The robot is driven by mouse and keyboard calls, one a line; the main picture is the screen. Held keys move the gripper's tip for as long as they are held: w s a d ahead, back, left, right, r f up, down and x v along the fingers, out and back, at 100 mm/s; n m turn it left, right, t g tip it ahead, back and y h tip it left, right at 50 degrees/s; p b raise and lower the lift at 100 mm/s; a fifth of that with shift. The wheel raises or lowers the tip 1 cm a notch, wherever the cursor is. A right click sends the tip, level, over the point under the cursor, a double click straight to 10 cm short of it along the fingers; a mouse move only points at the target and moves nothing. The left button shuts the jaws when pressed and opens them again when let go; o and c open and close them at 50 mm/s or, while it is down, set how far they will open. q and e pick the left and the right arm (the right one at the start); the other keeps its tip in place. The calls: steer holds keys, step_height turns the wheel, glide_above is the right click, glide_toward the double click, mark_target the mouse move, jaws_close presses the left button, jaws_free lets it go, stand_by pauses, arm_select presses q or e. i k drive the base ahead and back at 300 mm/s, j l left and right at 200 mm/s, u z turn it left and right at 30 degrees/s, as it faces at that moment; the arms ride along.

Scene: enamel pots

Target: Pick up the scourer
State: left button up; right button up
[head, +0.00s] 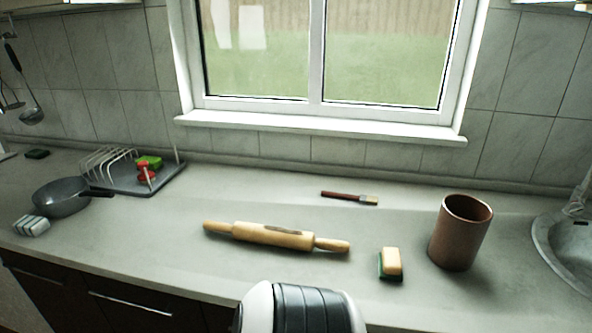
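A scourer (390,264), a small block with a yellow-tan upper part and a dark green layer along its side and bottom, rests on the grey worktop (180,265) right of centre. It lies between the wooden rolling pin and the brown pot. Nothing covers it. A rounded white and black part of my own body shows at the bottom edge, left of and nearer than the scourer. Neither of my grippers is in view.
A rolling pin (275,235) lies left of the scourer, and a brown pot (452,246) stands right of it. A brush (349,198) lies behind. A dish rack (150,188), a grey pan (62,199) and a striped block (31,226) are far left. A sink (550,235) is right.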

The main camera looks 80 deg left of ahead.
mark_target(390, 260)
steer(key=u, duration=2.9)
